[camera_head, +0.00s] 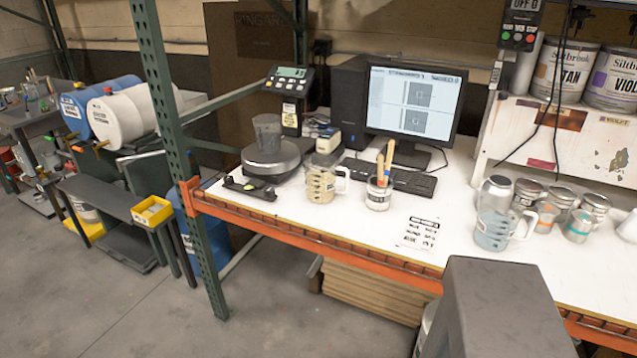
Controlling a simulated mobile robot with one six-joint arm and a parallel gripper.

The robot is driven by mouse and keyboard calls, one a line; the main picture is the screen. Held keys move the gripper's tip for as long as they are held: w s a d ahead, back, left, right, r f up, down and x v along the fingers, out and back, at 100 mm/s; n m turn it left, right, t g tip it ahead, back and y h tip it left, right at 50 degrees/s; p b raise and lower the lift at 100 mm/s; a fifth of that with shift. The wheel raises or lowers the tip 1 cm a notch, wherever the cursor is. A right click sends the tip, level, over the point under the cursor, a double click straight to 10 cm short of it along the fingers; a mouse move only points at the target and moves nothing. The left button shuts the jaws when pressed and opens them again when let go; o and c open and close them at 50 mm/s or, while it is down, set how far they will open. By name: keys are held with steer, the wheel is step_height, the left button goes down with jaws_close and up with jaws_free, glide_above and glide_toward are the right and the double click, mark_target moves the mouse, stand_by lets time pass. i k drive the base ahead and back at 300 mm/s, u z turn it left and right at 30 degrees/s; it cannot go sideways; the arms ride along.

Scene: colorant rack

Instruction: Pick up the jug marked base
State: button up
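Two clear jugs with handles stand upright on the white bench. One jug (321,184) holds something pale yellow and stands left of the middle, in front of the scale. The other jug (492,228) holds something pale blue and stands on the right, near the front edge. Both have dark markings, too small to read, so I cannot tell which is marked base. My gripper is not in view.
A scale (272,160) with a grey cup (267,132) stands back left. Several metal tins and small cups crowd the blue jug's right. A printed sheet (420,233) lies flat between the jugs.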

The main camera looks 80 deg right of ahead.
mark_target(320, 169)
steer(key=u, duration=0.4)
steer(key=k, duration=0.85)
steer(key=z, duration=0.4)
